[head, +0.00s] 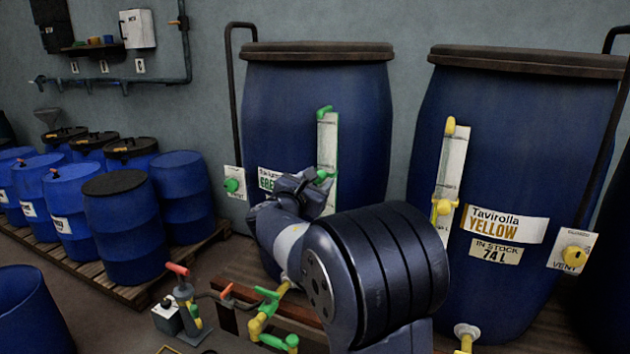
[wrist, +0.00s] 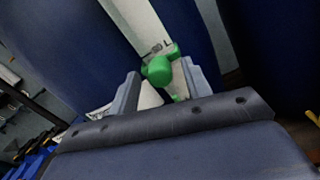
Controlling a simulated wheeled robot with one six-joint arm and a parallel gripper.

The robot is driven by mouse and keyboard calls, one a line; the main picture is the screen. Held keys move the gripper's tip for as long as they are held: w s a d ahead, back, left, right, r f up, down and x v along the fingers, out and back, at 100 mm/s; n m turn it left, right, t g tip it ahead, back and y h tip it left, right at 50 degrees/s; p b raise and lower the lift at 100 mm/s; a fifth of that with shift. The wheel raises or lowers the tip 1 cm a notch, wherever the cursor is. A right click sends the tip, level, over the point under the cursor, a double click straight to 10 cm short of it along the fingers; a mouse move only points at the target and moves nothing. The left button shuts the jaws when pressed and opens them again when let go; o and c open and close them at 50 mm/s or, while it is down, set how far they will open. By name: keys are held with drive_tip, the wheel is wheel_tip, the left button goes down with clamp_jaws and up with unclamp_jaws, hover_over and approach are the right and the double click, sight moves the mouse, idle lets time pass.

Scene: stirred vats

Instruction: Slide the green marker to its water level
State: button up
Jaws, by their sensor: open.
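The green marker (wrist: 160,70) sits on the white level gauge (wrist: 138,22) on the front of a blue vat (head: 270,110). In the head view the marker (head: 322,177) is low on the gauge (head: 328,145), just above my arm. My gripper (wrist: 162,82) is open in the wrist view, with one finger on each side of the marker. I cannot tell whether either finger touches it. In the head view my gripper (head: 318,193) is by the lower gauge, and my arm hides the gauge's bottom and part of the vat's label. The water level is not readable.
A second blue vat (head: 510,150) labelled Tavirolla Yellow, with a yellow marker (head: 443,207), stands to the right. A green vent valve (head: 233,185) is left of the green vat. Yellow-green piping (head: 262,318) lies below my arm. Blue drums (head: 125,230) stand on a pallet at left.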

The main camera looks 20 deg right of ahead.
drive_tip(key=shift+c, duration=0.6)
clamp_jaws()
